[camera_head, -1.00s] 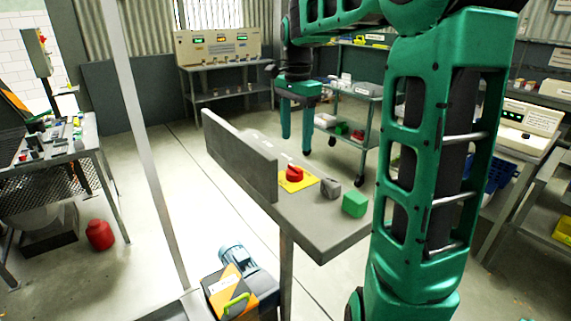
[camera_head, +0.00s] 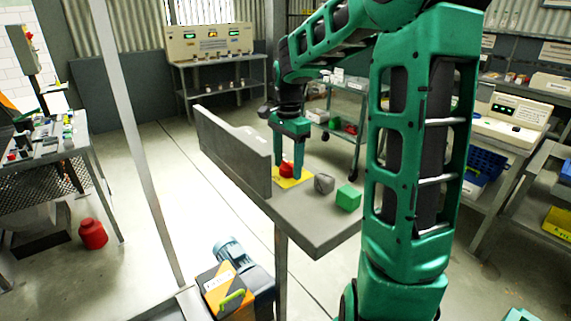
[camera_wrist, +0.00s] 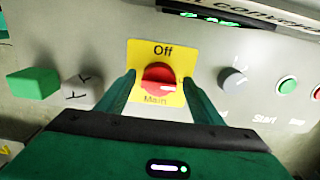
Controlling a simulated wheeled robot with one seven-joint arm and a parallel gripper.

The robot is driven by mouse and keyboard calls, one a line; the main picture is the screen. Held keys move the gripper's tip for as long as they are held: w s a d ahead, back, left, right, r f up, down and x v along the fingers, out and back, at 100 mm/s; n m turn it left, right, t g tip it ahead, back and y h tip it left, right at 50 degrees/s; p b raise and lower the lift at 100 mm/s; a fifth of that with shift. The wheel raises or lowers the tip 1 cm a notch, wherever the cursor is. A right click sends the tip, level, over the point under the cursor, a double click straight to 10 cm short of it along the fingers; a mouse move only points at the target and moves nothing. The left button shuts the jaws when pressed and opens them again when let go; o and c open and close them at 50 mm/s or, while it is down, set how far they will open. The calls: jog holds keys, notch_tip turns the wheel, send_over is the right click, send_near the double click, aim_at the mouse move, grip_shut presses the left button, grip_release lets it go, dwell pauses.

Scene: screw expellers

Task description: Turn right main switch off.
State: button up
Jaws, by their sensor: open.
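The main switch is a red rotary knob (camera_wrist: 158,78) on a yellow plate (camera_wrist: 146,50) marked "Off" at the top and "Main" below. Its white pointer mark faces right in the wrist view, not up at "Off". In the head view the red knob (camera_head: 286,170) sits on the grey panel (camera_head: 318,238). My gripper (camera_wrist: 158,86) is open, with one finger on each side of the knob; I cannot tell whether they touch it. In the head view my gripper (camera_head: 287,172) points down over the switch, its fingers partly hiding the knob and plate.
An upright grey plate (camera_head: 235,150) borders the panel. The wrist view also shows a small grey dial (camera_wrist: 233,80), a green button (camera_wrist: 287,86) and a red button (camera_wrist: 316,94).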

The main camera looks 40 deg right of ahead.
jog(key=shift+c, duration=0.3)
jog(key=c, duration=1)
jog(key=n, duration=0.4)
jog(key=shift+r, duration=0.1)
jog(key=n, duration=0.5)
jog(key=shift+w, duration=0.1)
jog(key=n, duration=0.4)
jog(key=shift+n, duration=2.4)
